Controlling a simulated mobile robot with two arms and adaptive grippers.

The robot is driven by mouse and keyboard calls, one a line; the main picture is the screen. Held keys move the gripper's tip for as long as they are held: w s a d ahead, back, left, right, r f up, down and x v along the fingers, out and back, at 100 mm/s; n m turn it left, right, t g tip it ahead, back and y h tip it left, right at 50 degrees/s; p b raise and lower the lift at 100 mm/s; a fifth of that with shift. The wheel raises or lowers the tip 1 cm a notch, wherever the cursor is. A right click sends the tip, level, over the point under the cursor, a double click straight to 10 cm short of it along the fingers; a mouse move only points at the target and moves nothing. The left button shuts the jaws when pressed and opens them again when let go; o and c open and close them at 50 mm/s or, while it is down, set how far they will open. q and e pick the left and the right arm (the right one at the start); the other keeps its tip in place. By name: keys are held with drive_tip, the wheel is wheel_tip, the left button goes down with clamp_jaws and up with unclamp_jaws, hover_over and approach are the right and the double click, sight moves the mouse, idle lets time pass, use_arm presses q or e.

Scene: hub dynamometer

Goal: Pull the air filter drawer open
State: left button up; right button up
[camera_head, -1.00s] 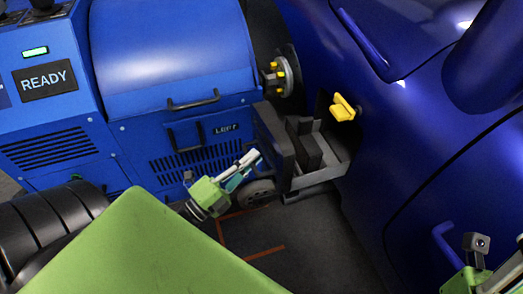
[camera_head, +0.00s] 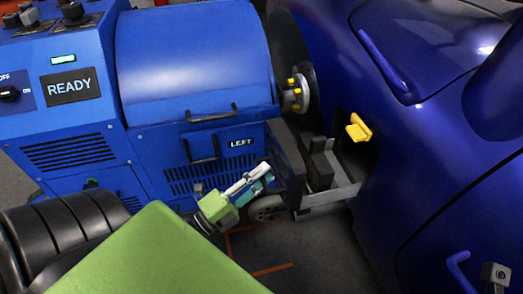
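A low front panel of the blue machine, next to the "LEFT" label, has a black upright handle (camera_head: 202,148) and vent slots (camera_head: 205,178) below. It looks shut; I cannot tell for certain that it is the air filter drawer. My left gripper (camera_head: 267,175) is in front of the slots, low and to the right of the handle, and appears apart from it. Its white and teal fingers lie close together in the picture, with nothing visible between them. I cannot tell how far they are open. Only a small part of my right arm shows at the bottom right; its fingers are out of view.
A horizontal black handle (camera_head: 212,114) sits above on the machine's cover. A dark blue car body (camera_head: 430,130) fills the right. Dark floor (camera_head: 320,250) is clear in front.

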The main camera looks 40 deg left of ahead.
use_arm(q)
drive_tip(key=v, duration=1.2)
drive_tip(key=shift+f, duration=0.1)
